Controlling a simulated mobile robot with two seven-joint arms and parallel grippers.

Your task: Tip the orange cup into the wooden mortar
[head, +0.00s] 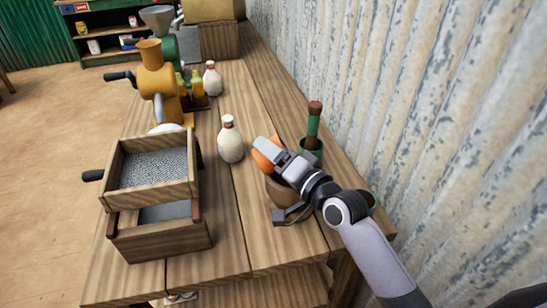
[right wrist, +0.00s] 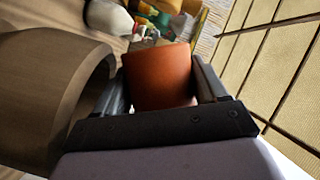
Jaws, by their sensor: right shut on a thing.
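The orange cup (head: 264,154) is held in my right gripper (head: 272,151) over the far left side of the wooden mortar (head: 281,193) in the head view. The gripper hides part of both. In the right wrist view the cup (right wrist: 160,78) sits between the two fingers (right wrist: 163,88), which close on its sides. The mortar (right wrist: 45,95) fills the left of that view, with its rim close beside the left finger. The inside of the cup and the inside of the mortar cannot be seen. My left gripper is not in view.
A green cup with a wooden-topped pestle (head: 314,122) stands just right of the cup, near the corrugated wall (head: 400,110). A white bottle (head: 230,141) stands to the left. A wooden sieve box (head: 152,178) and an orange grinder (head: 157,80) stand further left.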

